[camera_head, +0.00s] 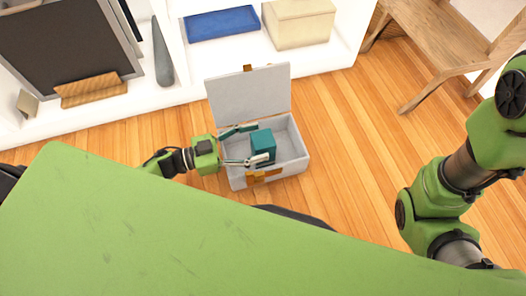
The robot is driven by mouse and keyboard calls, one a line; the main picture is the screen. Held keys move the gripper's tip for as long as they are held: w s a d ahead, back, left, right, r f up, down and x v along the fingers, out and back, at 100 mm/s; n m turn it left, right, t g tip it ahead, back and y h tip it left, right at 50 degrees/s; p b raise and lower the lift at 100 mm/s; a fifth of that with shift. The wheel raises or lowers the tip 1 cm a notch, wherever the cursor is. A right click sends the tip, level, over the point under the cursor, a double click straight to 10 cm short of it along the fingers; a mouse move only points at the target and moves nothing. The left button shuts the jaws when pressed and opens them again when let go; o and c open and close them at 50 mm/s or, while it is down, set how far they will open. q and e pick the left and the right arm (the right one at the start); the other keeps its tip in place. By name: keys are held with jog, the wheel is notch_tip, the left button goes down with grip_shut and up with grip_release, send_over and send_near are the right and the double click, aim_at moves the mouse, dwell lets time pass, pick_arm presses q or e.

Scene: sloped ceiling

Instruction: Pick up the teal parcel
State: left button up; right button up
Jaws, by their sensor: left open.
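The teal parcel (263,141) is a small box inside an open light-grey box (292,139), left of the middle of its compartment. The grey box stands on the wooden floor with its lid (250,95) raised at the back. My left gripper (262,143) reaches in from the left. Its fingers are open, one on the far side of the parcel and one on the near side. I cannot tell whether either finger touches it. My right arm shows at the right, but its gripper is out of view.
A white shelf behind holds a blue box (222,24), a cream box (299,23), a grey vase (162,54) and a dark framed panel (62,42). A wooden chair (440,45) stands at the upper right. The floor right of the grey box is clear.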

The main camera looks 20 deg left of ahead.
pick_arm(q)
jog(key=shift+b+x, duration=0.45)
jog(key=shift+x, duration=0.65)
jog(key=shift+w+d, duration=0.1)
jog(key=shift+d, duration=0.05)
jog(key=c, duration=1.5)
jog(key=shift+c, duration=1)
jog(key=shift+r, duration=0.15)
